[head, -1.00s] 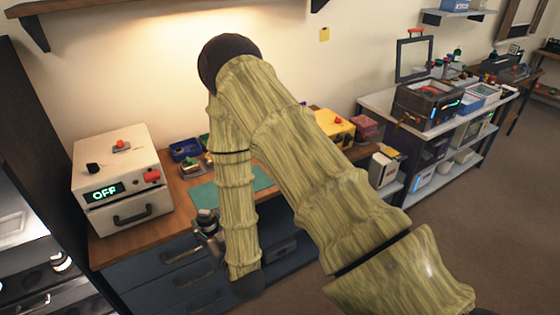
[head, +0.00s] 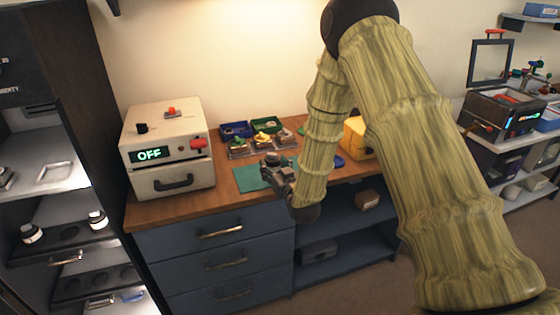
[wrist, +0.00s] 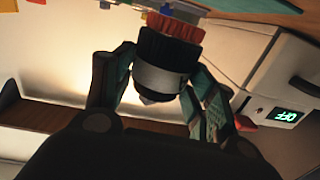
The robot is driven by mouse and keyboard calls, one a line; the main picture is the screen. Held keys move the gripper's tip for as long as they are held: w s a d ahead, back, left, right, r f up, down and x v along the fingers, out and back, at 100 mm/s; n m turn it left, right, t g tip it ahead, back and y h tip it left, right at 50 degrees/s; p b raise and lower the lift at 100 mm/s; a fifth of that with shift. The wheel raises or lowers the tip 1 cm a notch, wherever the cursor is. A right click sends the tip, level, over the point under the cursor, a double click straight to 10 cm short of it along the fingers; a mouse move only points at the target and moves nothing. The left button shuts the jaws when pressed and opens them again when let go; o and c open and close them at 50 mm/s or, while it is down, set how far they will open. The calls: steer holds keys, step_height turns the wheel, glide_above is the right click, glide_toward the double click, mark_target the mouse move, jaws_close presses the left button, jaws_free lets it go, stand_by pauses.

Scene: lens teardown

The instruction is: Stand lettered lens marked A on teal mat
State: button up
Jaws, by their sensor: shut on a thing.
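My gripper (head: 274,168) is over the teal mat (head: 247,180) on the wooden bench in the head view. In the wrist view my gripper (wrist: 162,70) is shut on a lens (wrist: 160,78), with a finger on each side. The lens has a black barrel, a silver band and a red ribbed ring at its far end. No letter on it can be read. My gripper and arm hide part of the mat. Whether the lens touches the mat cannot be told.
A white oven-like box (head: 168,150) reading OFF stands left of the mat. Blue (head: 236,129) and green (head: 266,125) bins and small trays sit behind it. A yellow box (head: 355,138) is at right. Lens-like pieces (head: 97,221) stand in the left cabinet.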

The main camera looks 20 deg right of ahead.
steer(key=w+d+r+b, duration=0.1)
steer(key=w+d+b, duration=0.3)
steer(key=w, duration=0.3)
steer(key=shift+w+r+n+b, duration=0.3)
steer(key=shift+r+b, duration=0.1)
steer(key=shift+b, duration=0.2)
steer(key=shift+d+f+b, duration=0.1)
steer(key=shift+f+b, duration=1.15)
steer(key=shift+f, duration=1.3)
steer(key=shift+s, duration=0.15)
steer(key=shift+f, duration=0.35)
steer(key=o, duration=1.1)
steer(key=shift+f, duration=0.1)
steer(key=shift+s, duration=0.1)
